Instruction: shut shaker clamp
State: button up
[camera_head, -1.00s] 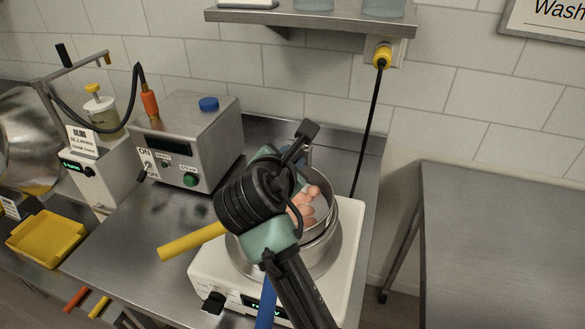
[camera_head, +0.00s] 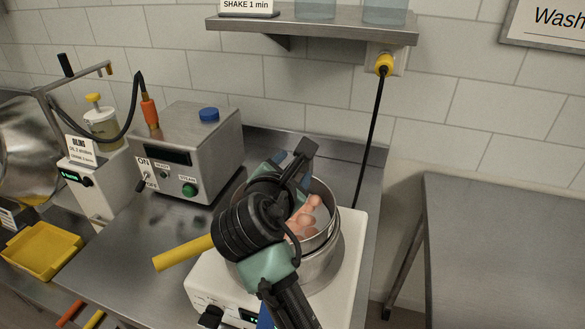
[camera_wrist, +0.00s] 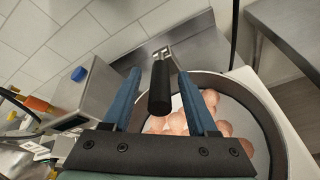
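The shaker (camera_head: 346,262) is a white machine with a metal bowl (camera_head: 325,262) on top holding several pinkish-orange round pieces (camera_head: 303,220). Whether the grip lies at fingertip depth is unclear.
A yellow handle (camera_head: 184,252) sticks out left of the shaker. A steel box (camera_head: 205,150) with a green button stands behind left. A shelf (camera_head: 320,28) hangs above, with a black cord (camera_head: 371,130) below it. An empty steel table (camera_head: 510,240) is at right.

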jog(key=shift+s, duration=0.1)
jog(key=b+v, duration=0.1)
jog(key=v, duration=1.1)
jog(key=shift+s, duration=0.35)
jog(key=shift+r, duration=0.15)
